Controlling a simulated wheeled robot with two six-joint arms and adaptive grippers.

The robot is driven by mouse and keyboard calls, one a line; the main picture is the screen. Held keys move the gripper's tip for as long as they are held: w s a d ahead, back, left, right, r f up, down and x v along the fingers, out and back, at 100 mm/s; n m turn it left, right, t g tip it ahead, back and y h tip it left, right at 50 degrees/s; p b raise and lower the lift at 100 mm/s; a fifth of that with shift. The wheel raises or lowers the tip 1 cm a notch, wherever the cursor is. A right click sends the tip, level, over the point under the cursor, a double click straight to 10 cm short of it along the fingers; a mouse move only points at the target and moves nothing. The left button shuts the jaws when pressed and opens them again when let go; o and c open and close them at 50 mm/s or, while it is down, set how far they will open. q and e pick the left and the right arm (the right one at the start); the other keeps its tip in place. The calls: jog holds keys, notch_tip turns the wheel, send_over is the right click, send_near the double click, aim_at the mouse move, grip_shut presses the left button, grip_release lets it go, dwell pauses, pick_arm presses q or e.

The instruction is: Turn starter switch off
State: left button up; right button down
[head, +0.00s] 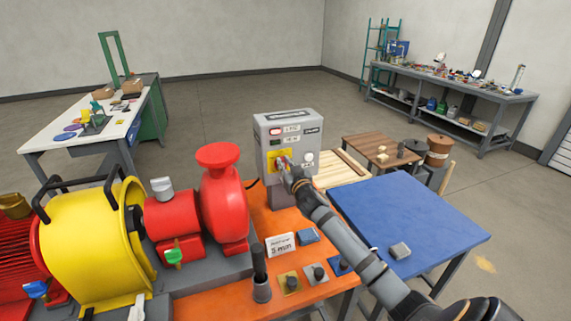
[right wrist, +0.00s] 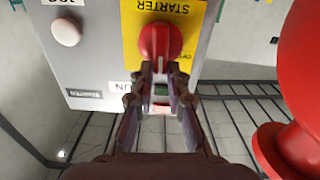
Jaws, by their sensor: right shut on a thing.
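The starter switch is a red knob (right wrist: 160,42) on a yellow plate (right wrist: 130,22) marked STARTER. It sits on the front of a grey control box (head: 285,130), which stands at the back of the orange skid. My right gripper (head: 287,172) reaches the plate from the lower right. In the right wrist view its fingers (right wrist: 160,75) are closed in on the red knob's near end. The fingers partly cover the knob, and its exact angle is hard to tell. My left gripper is not in view.
The red pump (head: 222,195) and yellow guard (head: 95,240) stand left of the box. The orange skid top (head: 230,303) holds a small sign (head: 281,244) and several small blocks.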

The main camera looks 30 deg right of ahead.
aim_at(275, 165)
jog(key=n, duration=0.2)
jog(key=a+n+p, duration=0.1)
jog(key=n, duration=0.1)
jog(key=shift+w+f+n, duration=0.1)
jog(key=shift+w+n, duration=0.05)
jog(key=shift+n, duration=0.25)
jog(key=n, duration=0.2)
jog(key=f+n+p, duration=0.1)
jog(key=n, duration=0.2)
jog(key=a+n+p, duration=0.1)
jog(key=n, duration=0.2)
jog(key=shift+w+f, duration=0.1)
jog(key=shift+f, duration=0.05)
jog(key=shift+a+f+n+p, duration=0.15)
jog(key=shift+n+p, duration=0.1)
jog(key=shift+n, duration=0.5)
jog(key=shift+d+f+n+p, duration=0.1)
jog(key=shift+f+n+p, duration=0.1)
jog(key=shift+n, duration=0.5)
jog(key=shift+a+f+n+p, duration=0.1)
jog(key=shift+n+p, duration=0.15)
jog(key=shift+n, duration=0.5)
jog(key=c, duration=1.3)
grip_release()
jog(key=shift+w+f, duration=0.1)
